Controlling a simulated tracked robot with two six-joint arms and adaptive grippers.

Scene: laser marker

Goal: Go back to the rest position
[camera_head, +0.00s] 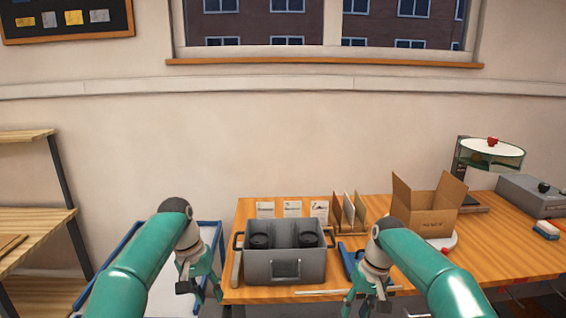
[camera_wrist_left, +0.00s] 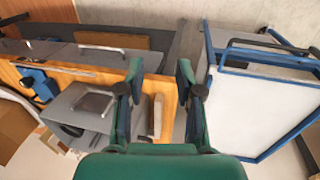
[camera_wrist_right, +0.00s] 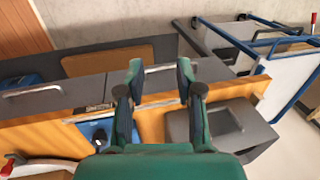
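My left gripper (camera_head: 198,279) hangs at the table's left front corner, beside the grey bin. In the left wrist view its two fingers (camera_wrist_left: 162,88) stand apart with nothing between them. My right gripper (camera_head: 368,297) hangs near the table's front edge, right of the bin. In the right wrist view its fingers (camera_wrist_right: 158,85) are also spread and empty. Both arms reach forward and down from the bottom of the head view.
The wooden table (camera_head: 500,245) holds the grey bin (camera_head: 262,268) with black round items, an open cardboard box (camera_head: 428,217), a card rack (camera_head: 349,212) and a grey device (camera_head: 535,195). A blue-framed white cart (camera_head: 165,296) stands left of the table. Wooden shelves (camera_head: 40,222) are farther left.

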